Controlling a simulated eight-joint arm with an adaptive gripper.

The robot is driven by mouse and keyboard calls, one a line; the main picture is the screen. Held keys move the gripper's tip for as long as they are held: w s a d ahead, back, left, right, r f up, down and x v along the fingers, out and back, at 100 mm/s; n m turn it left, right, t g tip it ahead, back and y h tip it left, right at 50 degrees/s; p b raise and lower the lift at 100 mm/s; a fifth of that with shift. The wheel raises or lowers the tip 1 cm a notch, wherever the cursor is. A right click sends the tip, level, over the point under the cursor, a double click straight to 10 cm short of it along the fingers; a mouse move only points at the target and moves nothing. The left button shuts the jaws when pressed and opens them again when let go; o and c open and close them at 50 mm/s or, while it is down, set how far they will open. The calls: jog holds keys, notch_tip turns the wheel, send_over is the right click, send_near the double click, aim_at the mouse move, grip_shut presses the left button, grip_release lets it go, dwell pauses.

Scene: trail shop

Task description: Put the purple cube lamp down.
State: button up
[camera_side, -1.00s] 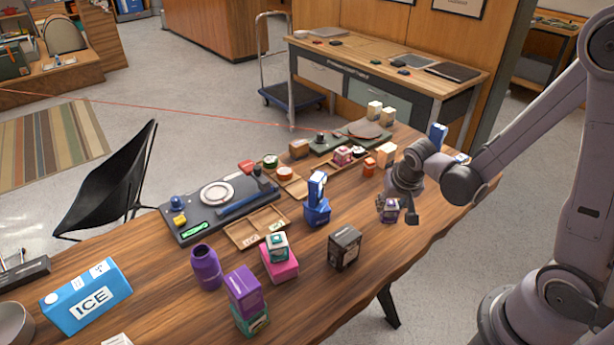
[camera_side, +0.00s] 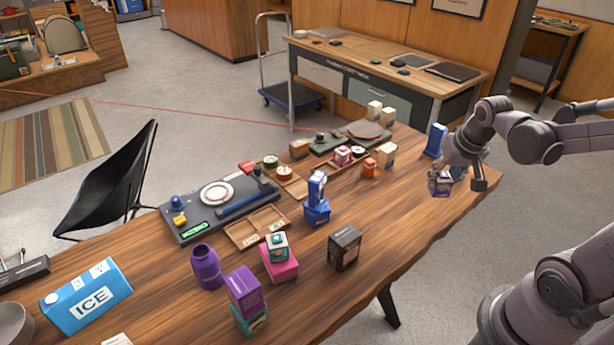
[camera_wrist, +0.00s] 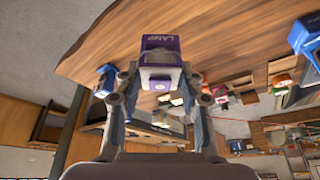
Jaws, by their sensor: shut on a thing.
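The purple cube lamp (camera_side: 440,184), a small purple box with a pale, clear-looking top, is over the right end of the wooden table. It also shows in the wrist view (camera_wrist: 160,56), with "LAMP" lettering on its purple face. My gripper (camera_side: 458,182) is shut on it, with one finger on each side in the wrist view (camera_wrist: 162,80). The lamp appears to be held above the tabletop; the exact gap below it cannot be told. The far finger is partly hidden in the side view.
A tall blue box (camera_side: 435,140) stands just behind the lamp, and another blue item is partly hidden by my gripper. Cardboard boxes (camera_side: 386,154) and an orange jar (camera_side: 369,167) stand to the left. A black box (camera_side: 344,247) is nearer. The tabletop between (camera_side: 405,215) is clear.

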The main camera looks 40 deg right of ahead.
jog(key=shift+s+d+r, duration=0.2)
jog(key=shift+w+r, duration=0.15)
jog(key=w+a+n+y, duration=0.2)
jog(key=w+a+n, duration=0.15)
jog(key=w, duration=0.45)
jog(key=w+a+n+y, duration=0.1)
jog(key=w+a+n, duration=0.1)
jog(key=w+n, duration=0.5)
jog(key=w+a+n+y, duration=0.2)
jog(key=w+a, duration=0.1)
jog(key=w, duration=0.7)
jog(key=shift+t, duration=0.4)
jog(key=w+a+f, duration=0.2)
jog(key=a, duration=0.1)
jog(key=w+a+f, duration=0.2)
jog(key=a, duration=0.1)
jog(key=w+a+f, duration=0.2)
jog(key=a, duration=0.1)
jog(key=shift+a, duration=0.35)
jog(key=shift+f, duration=2.15)
jog(key=o, duration=1.2)
jog(key=shift+f, duration=0.1)
